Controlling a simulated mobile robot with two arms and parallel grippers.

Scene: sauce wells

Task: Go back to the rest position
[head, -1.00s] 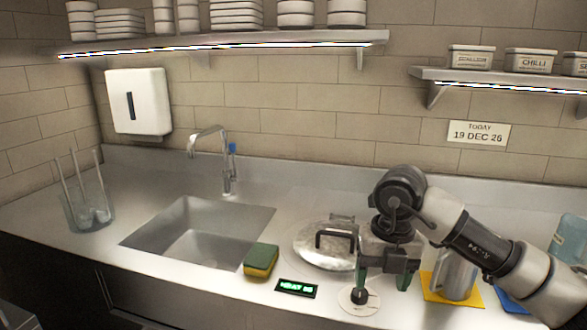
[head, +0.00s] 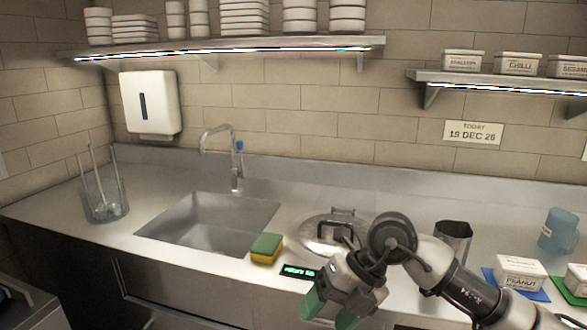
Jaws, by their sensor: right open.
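My right gripper (head: 330,310) is low in the head view, in front of the counter's front edge in the picture. Its two green-padded fingers are apart, with nothing between them. My right arm comes in from the lower right and hides part of the counter. A domed metal lid (head: 312,234) with a handle lies behind the gripper, partly covered by it. My left gripper is not in the view.
A green-and-yellow sponge (head: 267,248) and a small display (head: 299,271) lie left of my arm. A metal cup (head: 455,234), a blue jug (head: 558,232) and a peanut tub (head: 520,272) stand to the right. The sink (head: 190,222) is left.

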